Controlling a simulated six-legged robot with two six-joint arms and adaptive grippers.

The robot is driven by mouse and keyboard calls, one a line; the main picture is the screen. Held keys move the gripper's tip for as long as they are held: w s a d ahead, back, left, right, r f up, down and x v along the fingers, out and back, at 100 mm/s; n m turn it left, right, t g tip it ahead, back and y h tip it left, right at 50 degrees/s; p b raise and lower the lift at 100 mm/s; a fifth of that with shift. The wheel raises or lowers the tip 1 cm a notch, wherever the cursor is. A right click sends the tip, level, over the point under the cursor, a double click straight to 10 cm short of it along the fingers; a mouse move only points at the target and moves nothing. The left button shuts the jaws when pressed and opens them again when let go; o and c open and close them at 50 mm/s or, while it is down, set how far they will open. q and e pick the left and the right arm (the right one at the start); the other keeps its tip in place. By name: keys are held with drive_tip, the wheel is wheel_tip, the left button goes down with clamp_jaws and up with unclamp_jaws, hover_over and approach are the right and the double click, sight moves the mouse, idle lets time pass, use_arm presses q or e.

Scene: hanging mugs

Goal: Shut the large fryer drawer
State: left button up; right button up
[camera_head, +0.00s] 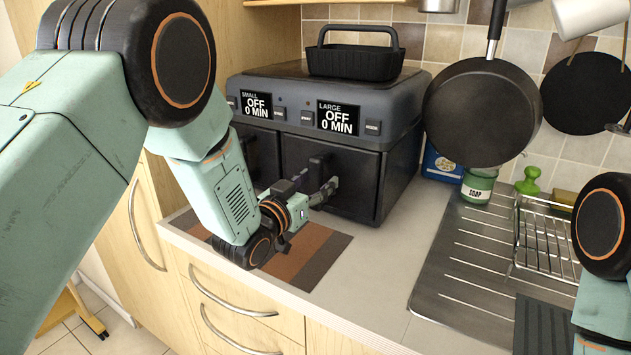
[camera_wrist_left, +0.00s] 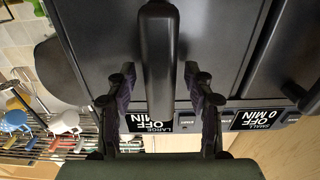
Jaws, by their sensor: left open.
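The dark fryer (camera_head: 400,115) stands on the counter with a small drawer on the left and the large drawer (camera_head: 362,180) on the right. The large drawer's front looks about flush with the body; I cannot tell if a slight gap remains. My left gripper (camera_head: 326,189) is in front of the large drawer, near its handle (camera_head: 318,165). In the left wrist view, which is upside down, my open left gripper (camera_wrist_left: 160,88) has its fingers on either side of the large drawer's handle (camera_wrist_left: 158,55), apart from it. My right gripper is out of view.
A black basket (camera_head: 355,62) sits on top of the fryer. A hanging pan (camera_head: 482,112) is right of it. A steel sink drainer (camera_head: 460,260) and wire rack (camera_head: 545,240) lie at right. A striped mat (camera_head: 315,255) lies below my left gripper.

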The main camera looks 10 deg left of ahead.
use_arm(q)
drive_tip(key=v, duration=1.2)
drive_tip(key=shift+s+a, duration=0.1)
drive_tip(key=shift+s, duration=0.05)
